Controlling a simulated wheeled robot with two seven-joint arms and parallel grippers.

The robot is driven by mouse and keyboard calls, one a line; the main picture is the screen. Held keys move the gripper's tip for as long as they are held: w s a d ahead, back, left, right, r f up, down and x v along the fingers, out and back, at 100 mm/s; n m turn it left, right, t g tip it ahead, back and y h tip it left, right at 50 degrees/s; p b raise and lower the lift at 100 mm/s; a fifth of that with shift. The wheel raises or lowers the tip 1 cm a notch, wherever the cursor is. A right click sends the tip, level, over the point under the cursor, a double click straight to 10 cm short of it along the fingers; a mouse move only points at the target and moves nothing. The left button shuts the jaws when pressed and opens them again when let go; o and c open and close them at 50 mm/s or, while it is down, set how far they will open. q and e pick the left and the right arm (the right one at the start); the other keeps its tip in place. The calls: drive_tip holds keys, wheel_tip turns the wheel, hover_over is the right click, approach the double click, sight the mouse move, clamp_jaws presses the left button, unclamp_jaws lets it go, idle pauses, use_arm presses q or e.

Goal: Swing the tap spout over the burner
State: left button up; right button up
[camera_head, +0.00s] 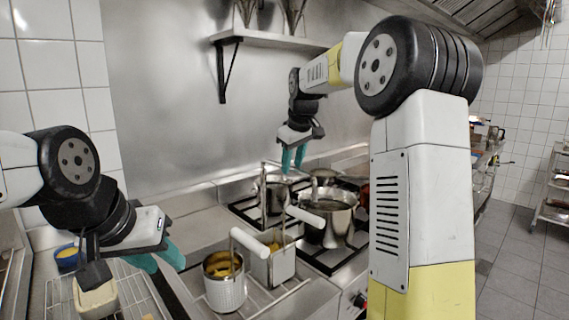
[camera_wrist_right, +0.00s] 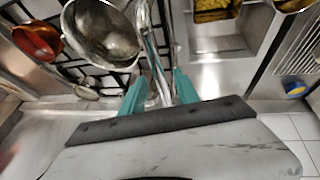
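The metal tap spout (camera_head: 263,192) shows in the head view as a thin pipe beside the pots, below my right gripper. My right gripper (camera_head: 293,158) points down at the back of the cooktop, its teal fingers apart. In the right wrist view, the spout (camera_wrist_right: 150,50) runs between the open fingers (camera_wrist_right: 158,92); whether either finger touches it I cannot tell. The burner grates (camera_head: 315,256) are black and partly hidden by pots. My left gripper (camera_head: 158,258) is open and empty over the counter at the left.
A large steel pot (camera_head: 338,220) stands on the cooktop. Baskets with white handles, one a round container (camera_head: 224,285), stand in front. A wall shelf (camera_head: 275,40) hangs above.

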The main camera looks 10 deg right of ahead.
clamp_jaws()
idle(1.5)
